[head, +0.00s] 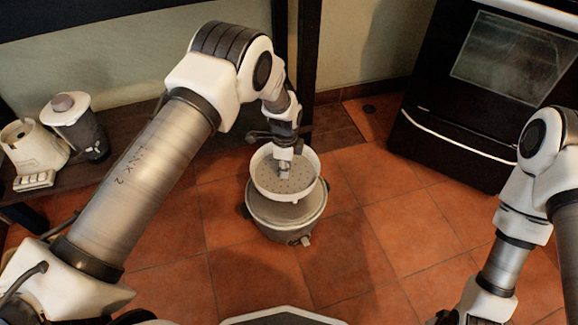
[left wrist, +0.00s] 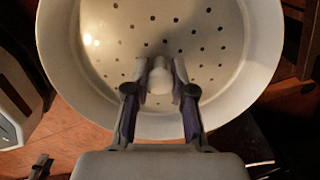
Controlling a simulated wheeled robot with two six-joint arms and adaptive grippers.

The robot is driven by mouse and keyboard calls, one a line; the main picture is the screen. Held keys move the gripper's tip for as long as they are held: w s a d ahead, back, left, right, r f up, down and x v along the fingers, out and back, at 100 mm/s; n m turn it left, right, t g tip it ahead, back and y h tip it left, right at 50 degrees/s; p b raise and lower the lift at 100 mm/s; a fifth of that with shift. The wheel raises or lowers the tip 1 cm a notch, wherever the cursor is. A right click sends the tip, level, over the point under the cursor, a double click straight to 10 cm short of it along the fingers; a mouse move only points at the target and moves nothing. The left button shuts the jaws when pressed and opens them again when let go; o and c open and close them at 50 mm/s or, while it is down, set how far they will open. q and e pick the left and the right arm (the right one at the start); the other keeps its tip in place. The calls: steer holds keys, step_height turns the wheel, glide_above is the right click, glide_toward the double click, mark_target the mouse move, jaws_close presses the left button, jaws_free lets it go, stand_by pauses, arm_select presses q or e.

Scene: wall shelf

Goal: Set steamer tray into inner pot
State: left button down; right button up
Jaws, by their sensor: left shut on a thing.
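The steamer tray (head: 266,185) is a round white bowl-like tray with holes in its base and a small central knob. My left gripper (head: 284,171) reaches down into it and is shut on that knob, which shows between the fingers (left wrist: 159,80) in the left wrist view, where the tray (left wrist: 240,50) fills most of the picture. The tray hangs over the inner pot (head: 290,212) of a grey cooker on the floor, slightly to its upper left. The tray hides part of the pot's opening. My right gripper (head: 446,318) shows only partly at the bottom edge.
A black oven (head: 480,80) stands at the back right. A low dark shelf at the left holds a blender-like appliance (head: 78,125) and a white kettle-like appliance (head: 32,147). A dark post (head: 292,60) rises behind the tray. The tiled floor around the cooker is clear.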

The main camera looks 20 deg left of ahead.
arm_select(q)
steer(key=shift+f, duration=0.25)
steer(key=shift+f+b, duration=6.1)
steer(key=shift+f, duration=0.8)
steer(key=shift+p, duration=0.6)
steer(key=shift+f, duration=0.45)
steer(key=c, duration=0.9)
jaws_free()
